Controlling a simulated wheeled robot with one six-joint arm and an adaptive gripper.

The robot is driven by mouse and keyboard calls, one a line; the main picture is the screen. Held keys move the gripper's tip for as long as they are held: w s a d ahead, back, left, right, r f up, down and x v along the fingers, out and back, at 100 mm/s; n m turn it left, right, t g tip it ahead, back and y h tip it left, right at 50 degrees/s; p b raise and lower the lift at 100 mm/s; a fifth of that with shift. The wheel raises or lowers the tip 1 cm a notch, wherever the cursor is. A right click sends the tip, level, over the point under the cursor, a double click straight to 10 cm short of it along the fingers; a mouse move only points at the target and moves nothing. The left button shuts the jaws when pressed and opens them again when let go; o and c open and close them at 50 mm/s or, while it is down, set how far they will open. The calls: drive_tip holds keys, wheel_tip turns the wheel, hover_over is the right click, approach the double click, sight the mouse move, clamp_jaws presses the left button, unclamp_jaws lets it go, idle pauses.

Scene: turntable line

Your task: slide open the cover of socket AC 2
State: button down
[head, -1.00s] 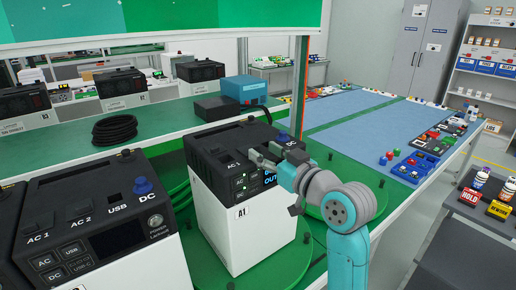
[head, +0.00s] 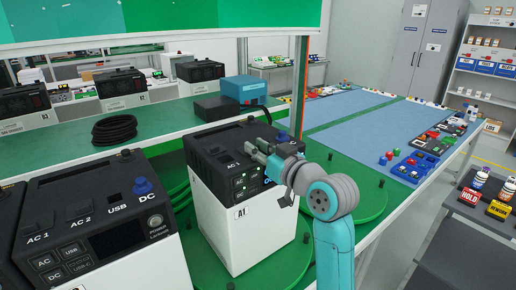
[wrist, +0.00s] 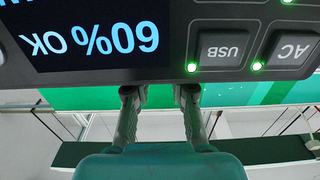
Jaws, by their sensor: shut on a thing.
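The black-topped power unit with the white A1 body (head: 238,225) stands upright on a green turntable (head: 285,262). Its socket row is on the top, with the AC 1 label visible at left. My gripper (head: 257,150) reaches over the top beside that label, where AC 2 lies. It appears shut on the AC 2 cover; cover and fingertips are mostly hidden. In the wrist view my gripper's two fingers (wrist: 159,92) stand apart, their tips at the panel edge. That upside-down panel shows a lit screen (wrist: 95,35) reading 60% OK.
A second, larger power unit (head: 95,240) stands at the left front, with AC 1, AC 2, USB and DC labels. A blue box (head: 245,90) and a black cable coil (head: 115,129) lie on the green bench behind. Blue mats (head: 345,120) lie at right.

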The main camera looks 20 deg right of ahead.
drive_tip(key=shift+w, duration=0.1)
drive_tip(key=shift+x, duration=1.4)
drive_tip(key=c, duration=1)
unclamp_jaws()
drive_tip(key=shift+o, duration=0.2)
drive_tip(key=v, duration=1.2)
